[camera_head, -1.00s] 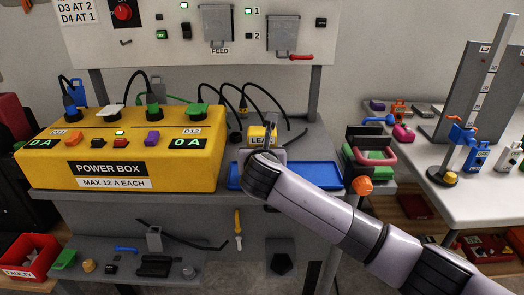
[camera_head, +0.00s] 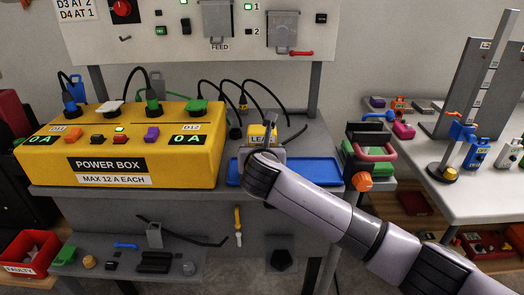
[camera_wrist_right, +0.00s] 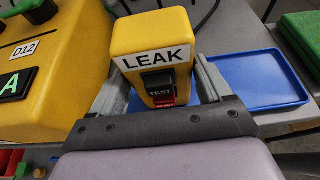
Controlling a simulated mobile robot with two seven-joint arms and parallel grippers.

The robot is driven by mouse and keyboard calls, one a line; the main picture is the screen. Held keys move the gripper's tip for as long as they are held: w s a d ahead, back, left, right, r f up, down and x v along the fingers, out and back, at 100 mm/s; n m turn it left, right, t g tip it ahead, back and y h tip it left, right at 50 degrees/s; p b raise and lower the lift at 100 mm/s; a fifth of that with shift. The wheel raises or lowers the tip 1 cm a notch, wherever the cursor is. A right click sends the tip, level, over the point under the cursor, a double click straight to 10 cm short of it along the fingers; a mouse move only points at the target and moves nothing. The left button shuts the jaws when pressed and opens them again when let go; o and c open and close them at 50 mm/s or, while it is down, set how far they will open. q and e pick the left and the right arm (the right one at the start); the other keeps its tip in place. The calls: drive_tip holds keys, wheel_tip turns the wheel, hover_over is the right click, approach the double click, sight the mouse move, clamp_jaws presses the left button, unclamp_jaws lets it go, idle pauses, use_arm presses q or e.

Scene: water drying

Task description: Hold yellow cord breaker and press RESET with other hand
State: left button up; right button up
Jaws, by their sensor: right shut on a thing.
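The yellow cord breaker (camera_head: 257,133) carries a white LEAK label and stands at the right end of the bench, by the blue tray. In the right wrist view the yellow cord breaker (camera_wrist_right: 150,35) sits between my two grey fingers, with a black TEST button (camera_wrist_right: 158,83) and a red button (camera_wrist_right: 164,101) below it on its front. I cannot read the lettering on the red button. My right gripper (camera_head: 265,153) is shut on the breaker; it also shows in the right wrist view (camera_wrist_right: 158,88). My left gripper is in neither view.
The large yellow power box (camera_head: 120,150) stands left of the breaker, with cords plugged in on top. The blue tray (camera_head: 318,172) lies right of the breaker. A black-and-green case with a pink handle (camera_head: 376,153) stands farther right. Black cords (camera_head: 250,88) arch behind the breaker.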

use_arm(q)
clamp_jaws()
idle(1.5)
